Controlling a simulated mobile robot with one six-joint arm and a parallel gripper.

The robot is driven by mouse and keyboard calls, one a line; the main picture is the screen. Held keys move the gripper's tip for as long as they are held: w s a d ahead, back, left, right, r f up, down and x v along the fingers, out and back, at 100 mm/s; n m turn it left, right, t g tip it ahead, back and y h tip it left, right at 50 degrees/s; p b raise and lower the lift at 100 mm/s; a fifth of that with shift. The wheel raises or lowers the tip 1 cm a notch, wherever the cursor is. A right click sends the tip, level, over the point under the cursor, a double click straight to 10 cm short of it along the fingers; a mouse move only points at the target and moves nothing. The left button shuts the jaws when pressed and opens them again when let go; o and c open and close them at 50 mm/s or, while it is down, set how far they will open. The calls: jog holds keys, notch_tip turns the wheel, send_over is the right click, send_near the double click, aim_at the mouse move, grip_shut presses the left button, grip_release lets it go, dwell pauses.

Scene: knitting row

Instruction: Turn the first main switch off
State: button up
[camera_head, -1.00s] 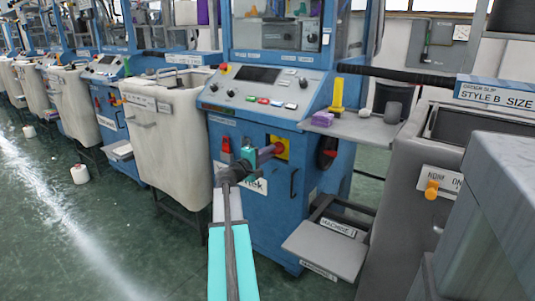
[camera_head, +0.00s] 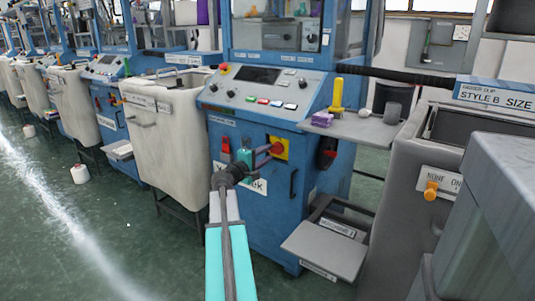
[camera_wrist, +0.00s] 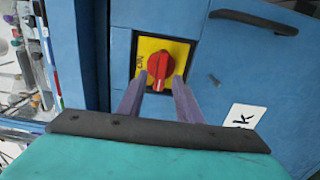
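The main switch is a red rotary knob (camera_wrist: 160,68) on a yellow plate (camera_wrist: 181,48), set in the blue machine's front; its plate also shows in the head view (camera_head: 284,143). The knob's grip bar runs roughly up-down in the wrist view. Lettering that looks like "ON" stands at the plate's left there; no other marking is readable. My gripper (camera_wrist: 159,80) is open, its two purple-grey fingers apart, tips just below and to either side of the knob. In the head view my gripper (camera_head: 261,156) is just left of the knob, apparently a little short of it.
A black handle (camera_wrist: 253,22) and a white label (camera_wrist: 244,117) are on the panel near the switch. A grey shelf (camera_head: 365,126) juts out at the right, and a grey step (camera_head: 325,250) sits low. A cream bin (camera_head: 165,150) stands left; green floor (camera_head: 110,225) is open.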

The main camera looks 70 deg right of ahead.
jog(key=p+v, duration=0.2)
jog(key=v, duration=1)
jog(key=shift+w+a, duration=0.1)
jog(key=shift+w, duration=0.05)
